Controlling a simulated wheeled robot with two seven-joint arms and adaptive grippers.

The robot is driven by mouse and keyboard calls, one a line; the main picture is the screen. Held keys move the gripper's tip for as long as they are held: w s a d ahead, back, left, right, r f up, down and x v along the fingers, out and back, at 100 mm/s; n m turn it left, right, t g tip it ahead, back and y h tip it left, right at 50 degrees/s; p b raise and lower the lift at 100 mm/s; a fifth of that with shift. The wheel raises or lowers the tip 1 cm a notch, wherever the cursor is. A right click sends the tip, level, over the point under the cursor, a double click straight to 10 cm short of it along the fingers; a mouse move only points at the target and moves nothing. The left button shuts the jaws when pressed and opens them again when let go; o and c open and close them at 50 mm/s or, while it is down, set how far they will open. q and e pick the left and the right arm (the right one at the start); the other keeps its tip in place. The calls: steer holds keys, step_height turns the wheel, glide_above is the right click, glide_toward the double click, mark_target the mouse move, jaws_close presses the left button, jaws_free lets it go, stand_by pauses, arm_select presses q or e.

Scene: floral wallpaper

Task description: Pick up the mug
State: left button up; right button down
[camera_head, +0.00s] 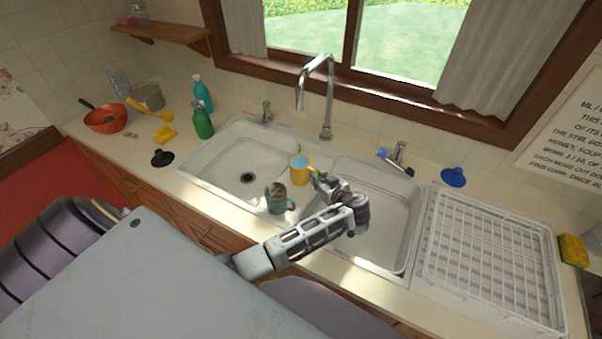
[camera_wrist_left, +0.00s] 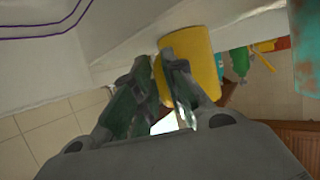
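A yellow mug (camera_head: 300,170) with a pale blue inside is at the divider between the two sink basins. I cannot tell whether it rests there or is held up. A teal mug with rusty-brown patches (camera_head: 277,198) stands nearer me, at the front of the left basin. My left gripper (camera_head: 319,181) is just right of the yellow mug, at its handle side. In the left wrist view the yellow mug (camera_wrist_left: 203,57) is behind one finger, and the fingers are close together with a narrow gap. Whether they pinch the handle is hidden. My right gripper is out of view.
The tall faucet (camera_head: 327,100) rises behind the sink. A white dish rack (camera_head: 490,255) fills the counter at right. Green (camera_head: 203,122) and teal (camera_head: 201,90) bottles and a red pan (camera_head: 105,118) stand on the left counter. The right basin (camera_head: 390,220) looks empty.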

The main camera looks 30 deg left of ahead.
arm_select(q)
jaws_close()
steer(key=shift+r, duration=0.1)
steer(key=shift+r, duration=0.15)
step_height(320, 180, up, 10)
steer(key=b, duration=0.1)
stand_by(0.7)
steer(key=shift+w+f+b, duration=0.1)
steer(key=shift+f+b, duration=0.2)
steer(key=shift+f, duration=0.05)
